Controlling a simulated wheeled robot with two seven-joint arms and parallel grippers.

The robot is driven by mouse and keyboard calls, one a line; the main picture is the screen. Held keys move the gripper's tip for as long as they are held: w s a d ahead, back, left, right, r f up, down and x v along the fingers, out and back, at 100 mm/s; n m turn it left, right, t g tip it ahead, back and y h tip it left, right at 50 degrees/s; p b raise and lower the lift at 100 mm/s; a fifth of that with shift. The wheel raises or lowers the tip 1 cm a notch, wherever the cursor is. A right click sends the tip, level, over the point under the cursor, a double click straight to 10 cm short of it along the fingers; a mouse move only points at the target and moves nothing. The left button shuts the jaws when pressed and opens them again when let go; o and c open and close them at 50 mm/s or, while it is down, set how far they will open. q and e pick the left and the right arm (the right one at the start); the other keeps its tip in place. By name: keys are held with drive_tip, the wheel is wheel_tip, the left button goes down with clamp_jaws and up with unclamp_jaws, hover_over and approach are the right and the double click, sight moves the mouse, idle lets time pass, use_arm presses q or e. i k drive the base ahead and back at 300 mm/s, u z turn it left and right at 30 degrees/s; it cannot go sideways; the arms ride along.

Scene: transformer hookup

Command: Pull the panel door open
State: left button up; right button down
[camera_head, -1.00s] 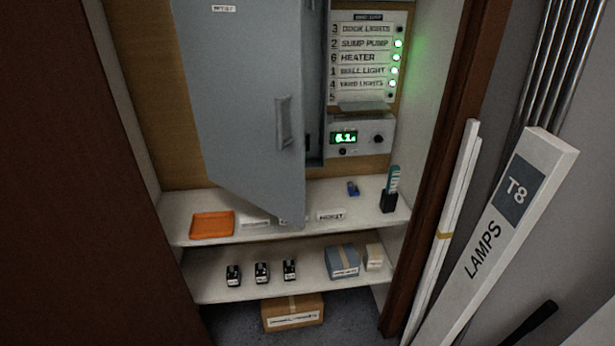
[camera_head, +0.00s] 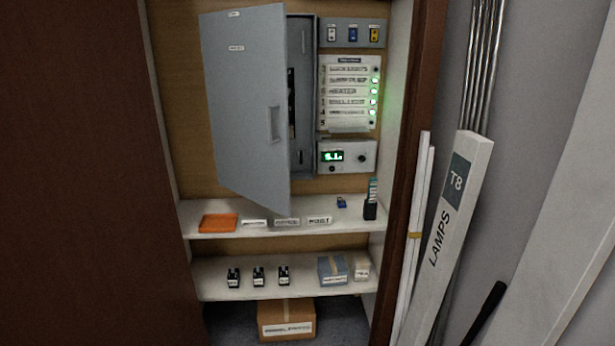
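The grey panel door (camera_head: 245,105) is hinged on its left side and stands partly open, its free edge swung out toward me over the upper shelf. Its recessed handle (camera_head: 275,124) is near the free edge. Behind the door, a strip of the dark panel inside (camera_head: 303,90) shows; the door hides the rest. Neither of my grippers is in view, and nothing touches the door.
The upper shelf (camera_head: 265,231) holds an orange tray (camera_head: 218,223), labels and a dark holder (camera_head: 370,209). The lower shelf (camera_head: 215,262) holds several small black parts and boxes. A brown door (camera_head: 75,170) fills the left. Lamp boxes (camera_head: 440,240) and poles lean at right.

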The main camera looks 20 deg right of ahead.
sight(243, 51)
drive_tip(key=z, duration=0.95)
drive_tip(key=i, duration=0.9)
drive_tip(key=u, duration=0.4)
